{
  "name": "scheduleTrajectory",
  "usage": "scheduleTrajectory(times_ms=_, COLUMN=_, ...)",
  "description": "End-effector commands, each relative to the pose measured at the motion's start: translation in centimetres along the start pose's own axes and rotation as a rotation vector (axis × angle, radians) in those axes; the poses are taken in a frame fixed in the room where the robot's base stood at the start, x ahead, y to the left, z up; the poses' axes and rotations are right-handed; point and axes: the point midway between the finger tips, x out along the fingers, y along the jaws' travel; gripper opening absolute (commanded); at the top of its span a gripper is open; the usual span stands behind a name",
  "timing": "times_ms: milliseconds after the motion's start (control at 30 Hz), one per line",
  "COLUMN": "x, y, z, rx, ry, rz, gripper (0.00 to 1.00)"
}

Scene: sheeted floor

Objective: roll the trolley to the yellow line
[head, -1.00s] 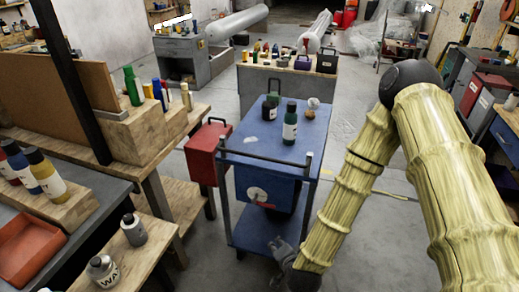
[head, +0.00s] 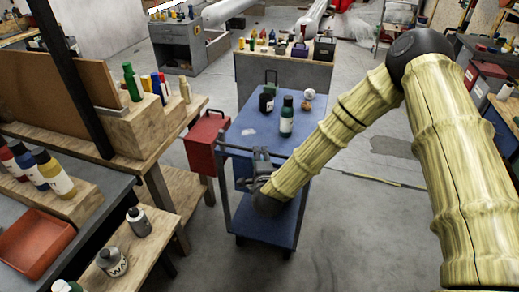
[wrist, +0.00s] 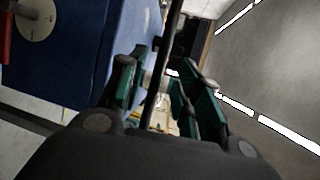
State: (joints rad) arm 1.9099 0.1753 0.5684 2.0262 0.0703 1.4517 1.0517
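The blue trolley (head: 265,229) stands ahead, with a dark push handle at its near end. A green bottle (head: 286,118), a dark container (head: 266,103) and a small round item (head: 308,95) stand on its top. My gripper (head: 262,163) is at the handle, partly hidden by my arm. In the wrist view, my gripper (wrist: 155,90) is open, with a dark bar (wrist: 165,72) between its teal-padded fingers. Gaps show beside the bar. A thin pale yellow line (head: 385,182) crosses the floor to the right of the trolley, partly hidden by my arm.
A red box (head: 203,144) is at the trolley's left side, close to a wooden bench (head: 180,122). A grey workbench (head: 285,77) with tools stands behind the trolley. Clear floor (head: 350,235) lies to the right.

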Motion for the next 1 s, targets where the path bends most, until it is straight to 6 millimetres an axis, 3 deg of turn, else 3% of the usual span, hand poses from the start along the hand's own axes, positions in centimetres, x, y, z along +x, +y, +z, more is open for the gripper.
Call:
scheduleTrajectory(times_ms=300, x=3.4, y=-0.1, z=0.0, rx=-0.001, ry=0.000, rz=0.001, gripper=0.34)
scheduleTrajectory(times_ms=667, x=3.9, y=0.1, z=0.0, rx=-0.001, ry=-0.001, rz=0.002, gripper=0.34)
scheduleTrajectory(times_ms=700, x=3.9, y=0.1, z=0.0, rx=-0.001, ry=-0.001, rz=0.002, gripper=0.32)
scheduleTrajectory(times_ms=867, x=3.9, y=0.1, z=0.0, rx=-0.001, ry=-0.001, rz=0.001, gripper=0.03)
scheduleTrajectory(times_ms=1000, x=3.9, y=0.1, z=0.0, rx=-0.001, ry=-0.001, rz=0.001, gripper=0.00)
